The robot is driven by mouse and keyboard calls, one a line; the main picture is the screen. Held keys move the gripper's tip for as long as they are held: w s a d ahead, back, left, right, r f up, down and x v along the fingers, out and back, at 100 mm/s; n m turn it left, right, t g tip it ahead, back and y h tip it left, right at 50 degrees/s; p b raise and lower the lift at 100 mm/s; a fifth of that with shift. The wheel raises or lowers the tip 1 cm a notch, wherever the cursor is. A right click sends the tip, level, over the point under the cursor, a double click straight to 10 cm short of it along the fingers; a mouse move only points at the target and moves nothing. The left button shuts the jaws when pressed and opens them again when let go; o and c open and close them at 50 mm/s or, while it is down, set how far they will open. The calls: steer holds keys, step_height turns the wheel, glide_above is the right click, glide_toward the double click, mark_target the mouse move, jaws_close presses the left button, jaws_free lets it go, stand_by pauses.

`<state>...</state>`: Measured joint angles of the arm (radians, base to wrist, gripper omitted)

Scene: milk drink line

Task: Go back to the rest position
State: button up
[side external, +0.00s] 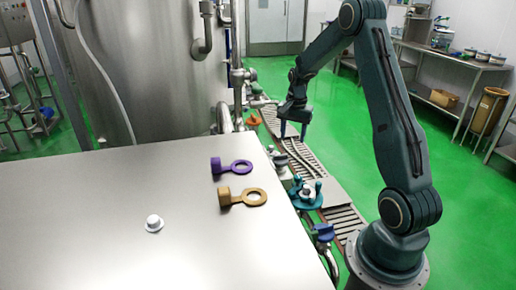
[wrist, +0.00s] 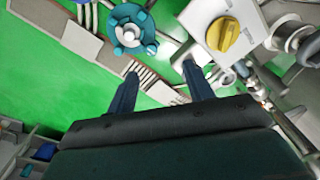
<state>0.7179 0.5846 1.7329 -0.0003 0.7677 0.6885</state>
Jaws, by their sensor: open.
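My gripper (side external: 292,131) points down above the conveyor line (side external: 316,178), past the far right corner of the steel table. Its two fingers stand apart with nothing between them. In the wrist view my gripper (wrist: 160,90) also shows two spread, empty fingers, with slatted conveyor and green floor beyond them. The arm rises from its base at the right and bends over toward the line.
A purple ring-handled piece (side external: 232,166), a tan one (side external: 242,197) and a small white knob (side external: 153,223) lie on the steel table (side external: 80,190). A teal fitting (side external: 305,195) stands beside the table edge. A yellow knob (wrist: 223,34) sits near the fingers in the wrist view.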

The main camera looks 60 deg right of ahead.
steer(key=s+a+r+n+t, duration=0.35)
steer(key=a+r+n, duration=0.45)
steer(key=a+r, duration=1)
steer(key=s+a+n+t, duration=0.1)
steer(key=s+a+n, duration=0.7)
steer(key=s+a, duration=0.6)
steer(key=shift+s+r+t, duration=0.3)
steer(key=shift+s+t, duration=0.05)
steer(key=shift+s, duration=0.35)
